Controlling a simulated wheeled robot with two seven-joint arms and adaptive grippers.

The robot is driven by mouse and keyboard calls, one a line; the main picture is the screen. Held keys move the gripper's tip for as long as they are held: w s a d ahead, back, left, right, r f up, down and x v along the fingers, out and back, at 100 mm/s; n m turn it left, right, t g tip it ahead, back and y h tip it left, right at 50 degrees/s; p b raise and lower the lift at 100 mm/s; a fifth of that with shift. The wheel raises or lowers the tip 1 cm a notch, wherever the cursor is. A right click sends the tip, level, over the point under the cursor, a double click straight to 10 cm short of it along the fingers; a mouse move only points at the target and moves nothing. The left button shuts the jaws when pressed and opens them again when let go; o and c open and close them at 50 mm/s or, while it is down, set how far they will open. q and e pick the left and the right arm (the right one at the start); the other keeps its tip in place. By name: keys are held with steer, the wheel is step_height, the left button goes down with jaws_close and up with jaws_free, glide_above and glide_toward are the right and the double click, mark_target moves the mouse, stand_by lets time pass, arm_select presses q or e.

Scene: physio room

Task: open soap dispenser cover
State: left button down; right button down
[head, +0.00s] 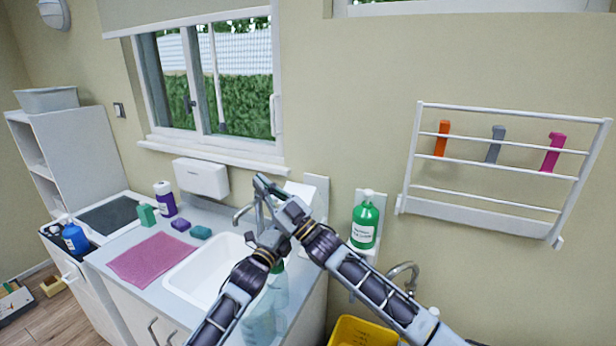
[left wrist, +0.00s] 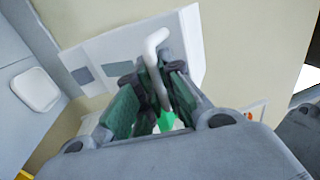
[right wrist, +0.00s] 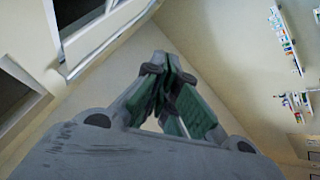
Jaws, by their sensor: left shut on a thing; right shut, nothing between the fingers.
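A white wall unit (head: 301,196), probably the soap dispenser, shows partly behind my right gripper (head: 262,182). My right gripper is shut and empty, raised above the sink; its fingertips also meet in the right wrist view (right wrist: 156,68). In the left wrist view, my left gripper (left wrist: 158,88) is shut on a bent white rod (left wrist: 156,42). A white panel with grey squares (left wrist: 112,55) lies behind the rod. In the head view, my left gripper's fingers are largely hidden by the right arm. I cannot tell whether the cover is open.
A grey tap and a white sink (head: 197,275) are left of my arms. A green bottle (head: 364,222) stands on a wall holder at right. A white rack (head: 480,205) hangs farther right. A white box (head: 201,179) hangs under the window. A yellow bin (head: 350,332) is below.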

arm_select(q)
steer(key=shift+r, duration=0.1)
arm_select(e)
steer(key=w+a+f+m+t+h, duration=0.1)
steer(key=w+m+t+h, duration=0.1)
steer(key=w+m+h, duration=0.55)
steer(key=w+a+f+m+t+h, duration=0.15)
steer(key=w+m+h, duration=0.25)
steer(key=w+h, duration=0.5)
steer(key=w+d+r+m+h, duration=0.2)
steer(key=d+r+m+h, duration=0.3)
steer(key=d+m+h, duration=0.25)
steer(key=s+d+r+m+g+h, duration=0.2)
steer(key=s+d+m+g, duration=0.1)
steer(key=s, duration=0.5)
steer(key=shift+s+d+g, duration=0.35)
steer(key=shift+d+g, duration=0.2)
steer(key=shift+g, duration=0.5)
steer(key=shift+w+f, duration=0.1)
steer(key=shift+w, duration=0.05)
